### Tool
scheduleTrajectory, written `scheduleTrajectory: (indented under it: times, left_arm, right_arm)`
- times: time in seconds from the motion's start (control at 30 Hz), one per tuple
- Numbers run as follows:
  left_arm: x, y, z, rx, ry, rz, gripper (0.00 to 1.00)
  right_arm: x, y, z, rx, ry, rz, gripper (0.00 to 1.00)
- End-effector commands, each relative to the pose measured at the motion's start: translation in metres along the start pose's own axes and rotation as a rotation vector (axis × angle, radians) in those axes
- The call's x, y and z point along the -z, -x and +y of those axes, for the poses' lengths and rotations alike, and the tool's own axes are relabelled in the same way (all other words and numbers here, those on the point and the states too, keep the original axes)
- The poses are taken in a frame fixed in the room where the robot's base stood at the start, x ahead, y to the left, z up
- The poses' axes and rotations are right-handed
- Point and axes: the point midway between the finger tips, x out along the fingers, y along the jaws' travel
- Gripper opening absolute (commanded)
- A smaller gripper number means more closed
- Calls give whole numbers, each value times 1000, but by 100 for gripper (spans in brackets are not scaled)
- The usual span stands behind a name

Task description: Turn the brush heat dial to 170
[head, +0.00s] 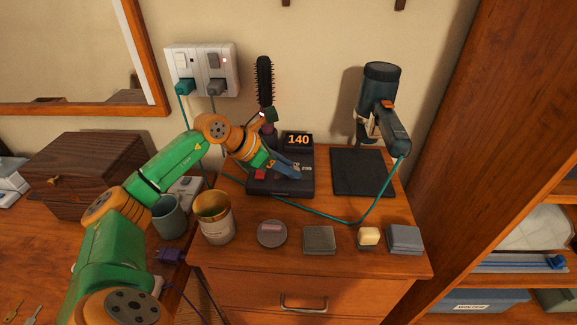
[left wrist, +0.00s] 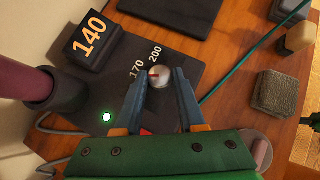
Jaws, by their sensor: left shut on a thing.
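The brush heat dial (left wrist: 160,77) is a small round silver knob with a red mark, on a dark base (left wrist: 185,50). Printed 170 and 200 labels sit beside it. The red mark lies on the side of the dial near the labels; its exact setting is hard to tell. The display (head: 298,140) reads 140 in orange. My left gripper (left wrist: 160,82) is shut on the dial, one blue finger on each side; in the head view my left gripper (head: 294,171) reaches over the base and hides the dial. My right gripper is not in view.
The round brush (head: 264,80) stands upright at the base's back left. A green light (left wrist: 106,117) glows on the base. A hair dryer (head: 382,105) stands behind a black mat (head: 362,172). Cups and small blocks line the front; a teal cord crosses the top.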

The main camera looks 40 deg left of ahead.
Motion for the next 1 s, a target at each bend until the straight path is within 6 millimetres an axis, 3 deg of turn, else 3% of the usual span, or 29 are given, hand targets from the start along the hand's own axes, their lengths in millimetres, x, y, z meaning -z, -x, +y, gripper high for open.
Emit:
scheduleTrajectory:
  times: [0.5, 1.0]
  left_arm:
    - [-2, 0, 5, 235, -234, -2, 0]
    - [-1, -1, 6, 287, -291, 2, 0]
  right_arm:
    - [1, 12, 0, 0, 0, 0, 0]
    - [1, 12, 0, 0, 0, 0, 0]
